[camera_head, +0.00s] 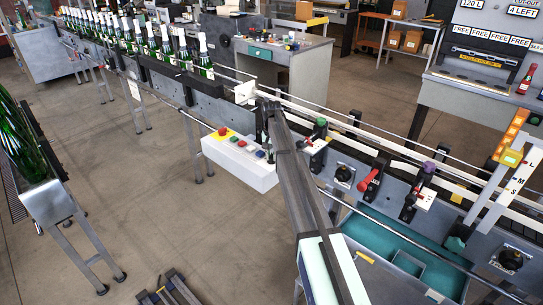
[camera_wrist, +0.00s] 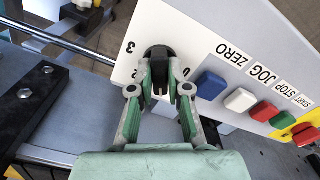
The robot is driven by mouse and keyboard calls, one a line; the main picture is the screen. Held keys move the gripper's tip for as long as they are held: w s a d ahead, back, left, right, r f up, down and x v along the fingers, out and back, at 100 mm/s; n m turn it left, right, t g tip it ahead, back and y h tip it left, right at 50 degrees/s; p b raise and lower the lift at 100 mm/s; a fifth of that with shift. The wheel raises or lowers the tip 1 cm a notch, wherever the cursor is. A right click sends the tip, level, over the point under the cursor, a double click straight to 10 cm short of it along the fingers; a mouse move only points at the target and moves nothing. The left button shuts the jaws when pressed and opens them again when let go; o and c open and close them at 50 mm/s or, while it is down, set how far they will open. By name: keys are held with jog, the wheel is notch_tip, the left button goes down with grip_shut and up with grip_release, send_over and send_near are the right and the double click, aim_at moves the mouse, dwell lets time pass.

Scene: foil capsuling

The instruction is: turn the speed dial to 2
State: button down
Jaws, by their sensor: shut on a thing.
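The speed dial (camera_wrist: 158,53) is a black round knob on a white control panel (camera_wrist: 203,50) in the wrist view. My gripper (camera_wrist: 159,88) is shut on the dial, one finger on each side. The numerals 3 (camera_wrist: 130,47) and 2 (camera_wrist: 135,72) show left of the dial, and a partly covered mark shows at its right. The fingers hide part of the dial face, and I cannot tell which number it points to. In the head view the white control box (camera_head: 240,165) hangs at the conveyor's front, with my gripper (camera_head: 268,140) at its right end; the dial is hidden there.
Blue, white, red and green buttons (camera_wrist: 240,100) sit right beside the dial, labelled ZERO, JOG, STOP and START. A red button on yellow (camera_wrist: 303,134) lies beyond. Green bottles (camera_head: 160,45) line the conveyor, whose rails (camera_head: 350,125) run close behind the box. Open floor lies in front.

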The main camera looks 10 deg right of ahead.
jog(key=shift+m, duration=0.3)
jog(key=m+b, duration=0.1)
jog(key=m, duration=0.4)
jog(key=shift+f, duration=0.1)
jog(key=m+b, duration=0.1)
jog(key=m, duration=0.5)
dwell(0.3)
jog(key=c, duration=1.1)
grip_release()
notch_tip(320, 180, up, 12)
jog(key=shift+r, duration=0.1)
